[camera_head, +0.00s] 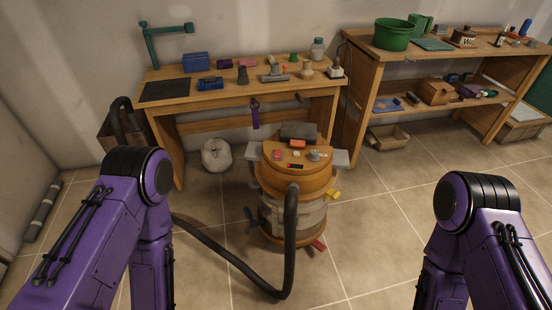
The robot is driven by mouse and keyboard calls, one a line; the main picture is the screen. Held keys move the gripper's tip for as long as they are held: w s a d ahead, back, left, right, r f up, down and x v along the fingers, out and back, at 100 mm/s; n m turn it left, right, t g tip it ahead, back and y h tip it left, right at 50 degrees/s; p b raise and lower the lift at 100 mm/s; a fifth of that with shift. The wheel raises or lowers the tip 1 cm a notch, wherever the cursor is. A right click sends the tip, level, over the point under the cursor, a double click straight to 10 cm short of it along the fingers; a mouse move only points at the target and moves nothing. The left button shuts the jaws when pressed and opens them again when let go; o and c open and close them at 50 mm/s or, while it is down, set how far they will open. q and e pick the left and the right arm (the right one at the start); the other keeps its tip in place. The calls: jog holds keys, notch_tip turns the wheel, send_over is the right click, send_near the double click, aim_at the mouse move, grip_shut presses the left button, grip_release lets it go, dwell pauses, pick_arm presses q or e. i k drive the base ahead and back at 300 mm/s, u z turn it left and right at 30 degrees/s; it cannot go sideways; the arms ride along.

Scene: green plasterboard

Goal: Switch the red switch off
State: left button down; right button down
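An orange and grey drum-shaped machine (292,200), resembling a shop vacuum, stands on the floor between my two arms. Its top panel carries a small red piece (277,154) at the left, an orange-red piece (298,144) near the middle and a grey knob (315,156) at the right. A dark strip with a red mark (294,166) is at the panel's front edge. I cannot tell which is the red switch or its position. My purple arms reach down on both sides of the machine, clear of it. Both grippers are outside the view.
A black hose (289,245) loops from the machine's front along the floor to the left. A wooden workbench (240,98) with tools stands behind. A wooden shelf unit (365,75) is at the back right. A pale sack (216,155) lies under the bench. Tiled floor right of the machine is clear.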

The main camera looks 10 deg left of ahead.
aim_at(277, 154)
jog(key=k, duration=0.2)
jog(key=z, duration=0.8)
jog(key=i, duration=0.7)
jog(key=u, duration=0.1)
